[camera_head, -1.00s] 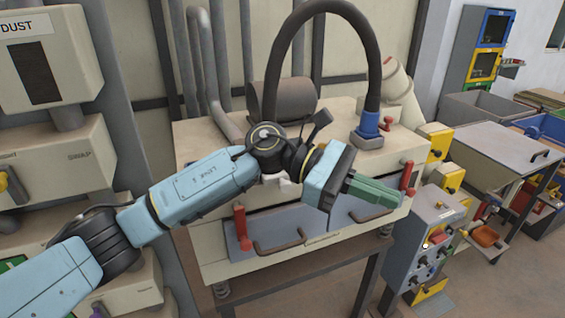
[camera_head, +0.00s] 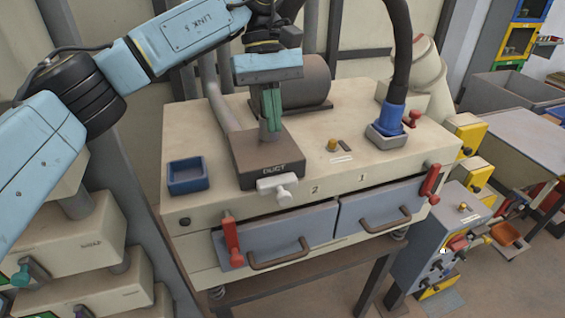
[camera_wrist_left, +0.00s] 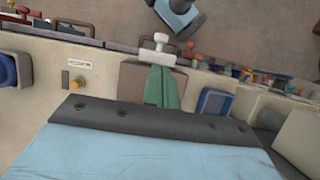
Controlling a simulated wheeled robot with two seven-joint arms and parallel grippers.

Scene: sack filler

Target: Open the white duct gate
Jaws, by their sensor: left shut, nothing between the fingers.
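The white duct gate (camera_head: 277,187) is a small white handle-like piece on the front edge of the brown box marked DUCT (camera_head: 262,160), on top of the cream machine. It also shows in the left wrist view (camera_wrist_left: 158,45), just beyond my fingertips. My left gripper (camera_head: 271,125) points down over the DUCT box, with its green fingers shut and empty. The fingers are behind and above the gate, beside a short grey pipe on the box; I cannot tell whether they touch the pipe. In the left wrist view the fingers (camera_wrist_left: 161,88) are together. My right gripper is not in view.
A blue tray (camera_head: 188,176) sits left of the DUCT box. A black hose with a blue collar (camera_head: 390,120) stands to the right. Red levers (camera_head: 231,240) flank two grey drawers (camera_head: 290,240) on the front. The machine top between box and hose is mostly clear.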

